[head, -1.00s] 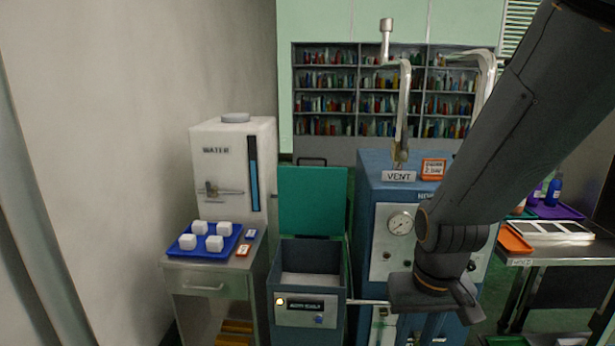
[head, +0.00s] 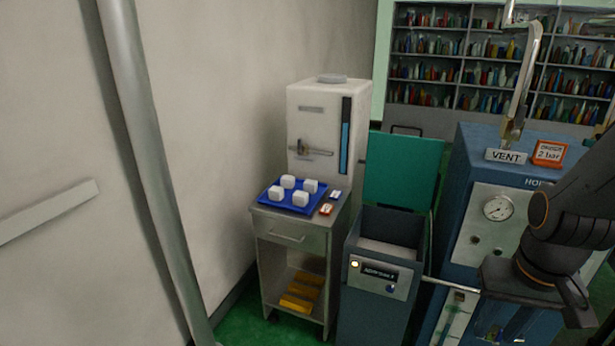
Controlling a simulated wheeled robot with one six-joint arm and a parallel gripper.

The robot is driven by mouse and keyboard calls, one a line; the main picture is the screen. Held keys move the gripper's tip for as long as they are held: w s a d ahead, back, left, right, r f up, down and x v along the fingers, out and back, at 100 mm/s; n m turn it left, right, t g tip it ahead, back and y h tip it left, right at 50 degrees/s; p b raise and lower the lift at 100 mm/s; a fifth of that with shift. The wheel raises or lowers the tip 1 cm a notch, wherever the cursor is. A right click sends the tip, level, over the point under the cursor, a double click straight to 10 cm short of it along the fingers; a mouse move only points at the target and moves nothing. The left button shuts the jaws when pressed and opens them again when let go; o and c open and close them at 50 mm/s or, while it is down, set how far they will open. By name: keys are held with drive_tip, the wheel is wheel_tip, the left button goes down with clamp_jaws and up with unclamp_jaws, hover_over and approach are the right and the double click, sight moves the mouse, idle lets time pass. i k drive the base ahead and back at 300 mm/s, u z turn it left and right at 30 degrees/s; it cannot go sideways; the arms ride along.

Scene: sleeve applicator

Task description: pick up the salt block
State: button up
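Several white salt blocks sit on a blue tray (head: 269,203) on top of a small grey cart (head: 290,238). One salt block (head: 301,199) is at the tray's front right, another salt block (head: 276,193) at its front left, and the others are behind them. My gripper (head: 580,302) is at the lower right, in front of the blue machine, well to the right of the tray and apart from it. Its fingers show only partly, so I cannot tell how far apart they are. No block is seen at it.
A white water tank (head: 318,115) stands behind the tray. Small orange and blue items lie to the tray's right. An open bin with a green lid (head: 403,175) and the blue machine (head: 478,160) with a gauge stand between tray and gripper. A pole (head: 150,160) is at left.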

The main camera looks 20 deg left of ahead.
sight(275, 193)
drive_tip(key=u, duration=0.05)
drive_tip(key=k, duration=0.45)
drive_tip(key=u, duration=1)
drive_tip(key=i, duration=2.2)
drive_tip(key=z, duration=0.55)
